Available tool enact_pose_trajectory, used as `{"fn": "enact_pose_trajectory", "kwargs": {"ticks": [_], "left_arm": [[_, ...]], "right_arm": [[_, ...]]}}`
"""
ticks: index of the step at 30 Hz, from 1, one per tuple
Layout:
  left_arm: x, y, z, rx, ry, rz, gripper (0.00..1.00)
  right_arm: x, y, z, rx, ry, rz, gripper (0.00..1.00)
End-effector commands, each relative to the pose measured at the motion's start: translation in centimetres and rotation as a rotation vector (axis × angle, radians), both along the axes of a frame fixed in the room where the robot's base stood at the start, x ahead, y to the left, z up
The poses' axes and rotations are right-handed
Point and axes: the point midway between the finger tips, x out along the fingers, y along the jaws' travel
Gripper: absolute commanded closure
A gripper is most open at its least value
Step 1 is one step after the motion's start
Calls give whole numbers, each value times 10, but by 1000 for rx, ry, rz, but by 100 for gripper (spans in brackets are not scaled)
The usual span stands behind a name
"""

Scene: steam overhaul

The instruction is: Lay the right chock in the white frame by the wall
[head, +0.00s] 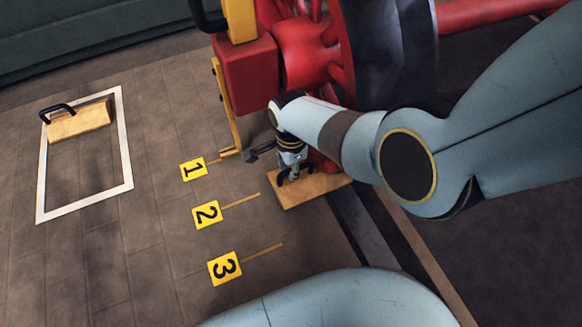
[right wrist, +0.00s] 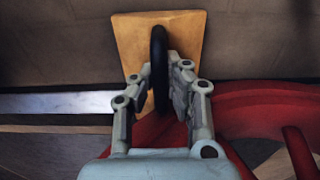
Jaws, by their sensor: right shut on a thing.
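The right chock (head: 318,187) is a wooden block with a black handle, on or close to the floor beside the red wheel and the rail. My right gripper (head: 289,172) is shut on its handle from above. In the right wrist view, my right gripper (right wrist: 163,78) has its fingers on both sides of the black handle, with the chock (right wrist: 133,42) beyond. The white frame (head: 127,150) is marked on the floor at the left, by the wall. Another wooden chock (head: 80,122) with a black handle lies at its far end. My left gripper is not in view.
The near part of the white frame is bare floor.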

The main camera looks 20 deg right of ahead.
Motion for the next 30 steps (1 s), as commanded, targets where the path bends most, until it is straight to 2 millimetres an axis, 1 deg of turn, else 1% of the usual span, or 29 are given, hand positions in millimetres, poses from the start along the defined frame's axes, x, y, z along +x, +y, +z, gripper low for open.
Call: {"fn": "enact_pose_trajectory", "kwargs": {"ticks": [10,30], "left_arm": [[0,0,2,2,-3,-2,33],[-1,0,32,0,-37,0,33]], "right_arm": [[-1,0,1,0,-2,1,100],[-35,-1,6,-1,-3,1,100]]}}
